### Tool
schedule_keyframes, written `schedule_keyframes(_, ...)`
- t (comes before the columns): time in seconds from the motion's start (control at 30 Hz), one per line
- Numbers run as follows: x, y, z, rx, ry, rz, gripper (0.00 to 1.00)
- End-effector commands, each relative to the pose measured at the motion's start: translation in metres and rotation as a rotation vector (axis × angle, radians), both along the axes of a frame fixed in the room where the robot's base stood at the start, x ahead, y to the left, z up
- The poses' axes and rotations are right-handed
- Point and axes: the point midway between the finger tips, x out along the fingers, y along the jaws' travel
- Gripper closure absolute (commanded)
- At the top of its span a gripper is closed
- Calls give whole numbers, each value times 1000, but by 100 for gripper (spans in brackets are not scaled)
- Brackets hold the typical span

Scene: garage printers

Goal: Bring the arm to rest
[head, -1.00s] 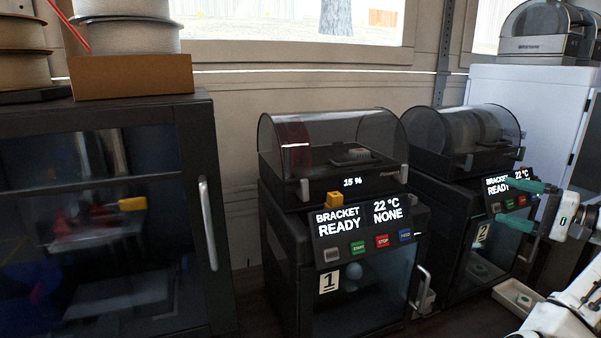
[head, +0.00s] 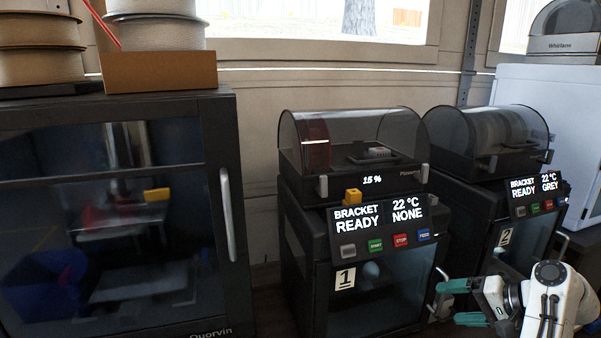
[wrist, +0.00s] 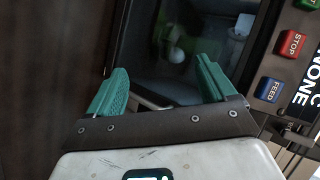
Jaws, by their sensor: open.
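My gripper (head: 462,303) is at the lower right of the head view, with two green fingers spread apart and nothing between them. It is in front of and to the right of printer 1 (head: 318,288), near that printer's door handle (head: 441,290). In the wrist view my gripper (wrist: 162,88) shows its open green fingers facing the dark glass door of a printer (wrist: 180,45). I cannot tell whether the fingers touch anything. My white arm extends off the lower right of the head view.
Printer 2 (head: 483,258) stands to the right; its screen reads GREY. A large glass-door cabinet (head: 236,130) stands at left, with spools (head: 155,48) in a cardboard box (head: 160,72) on top. A yellow block (head: 352,195) sits above printer 1's panel. A white cabinet (head: 575,105) is at far right.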

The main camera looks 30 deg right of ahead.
Motion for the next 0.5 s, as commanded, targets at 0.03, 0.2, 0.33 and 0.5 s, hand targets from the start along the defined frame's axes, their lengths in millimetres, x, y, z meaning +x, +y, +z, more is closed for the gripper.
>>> schedule_keyframes(0.03,-2,30,-31,-40,77,51,16)
schedule_keyframes(0.2,-26,112,-102,-210,281,228,16)
schedule_keyframes(0.33,-57,170,-143,-348,406,388,16)
schedule_keyframes(0.5,-111,234,-176,-533,526,615,16)
